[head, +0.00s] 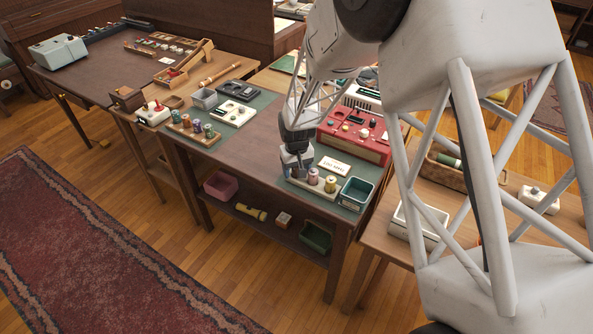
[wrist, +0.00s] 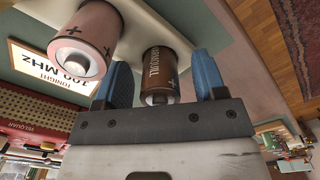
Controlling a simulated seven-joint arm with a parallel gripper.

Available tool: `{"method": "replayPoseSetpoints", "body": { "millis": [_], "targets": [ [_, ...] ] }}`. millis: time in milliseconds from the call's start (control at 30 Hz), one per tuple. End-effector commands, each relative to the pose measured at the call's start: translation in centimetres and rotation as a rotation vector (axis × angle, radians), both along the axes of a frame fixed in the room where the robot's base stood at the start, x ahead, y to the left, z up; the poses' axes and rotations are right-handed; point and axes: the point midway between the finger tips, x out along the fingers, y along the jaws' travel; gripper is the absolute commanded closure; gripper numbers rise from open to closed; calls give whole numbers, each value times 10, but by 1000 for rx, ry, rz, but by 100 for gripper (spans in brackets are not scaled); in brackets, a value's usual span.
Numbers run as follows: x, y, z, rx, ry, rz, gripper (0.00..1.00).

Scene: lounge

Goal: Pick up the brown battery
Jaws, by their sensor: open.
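The brown battery (wrist: 158,68) stands in a pale holder (wrist: 150,22) in the wrist view, its metal end towards my gripper. My gripper (wrist: 162,78) is open, with one blue finger on each side of the battery; I cannot tell whether either finger touches it. A pink battery (wrist: 84,42) is just left of the left finger. In the head view my gripper (head: 297,172) is low over the left end of the holder (head: 318,191). The brown battery is not clearly visible there, apparently hidden by my gripper. The pink battery (head: 313,176) shows to its right.
A yellowish battery (head: 330,184) stands farther right in the holder. A teal bin (head: 355,194) is beside it. A white sign (head: 334,167) and a red radio device (head: 355,135) are close behind.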

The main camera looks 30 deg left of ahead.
Motion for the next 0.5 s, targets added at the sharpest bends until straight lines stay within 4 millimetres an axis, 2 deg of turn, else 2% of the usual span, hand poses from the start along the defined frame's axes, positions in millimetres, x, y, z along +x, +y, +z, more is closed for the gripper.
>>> {"method": "replayPoseSetpoints", "body": {
  "millis": [267, 367, 500],
  "targets": [
    [0, 0, 0, 0, 0, 0, 36],
    [0, 0, 0, 0, 0, 0, 48],
    [0, 0, 0, 0, 0, 0, 69]
  ]
}}
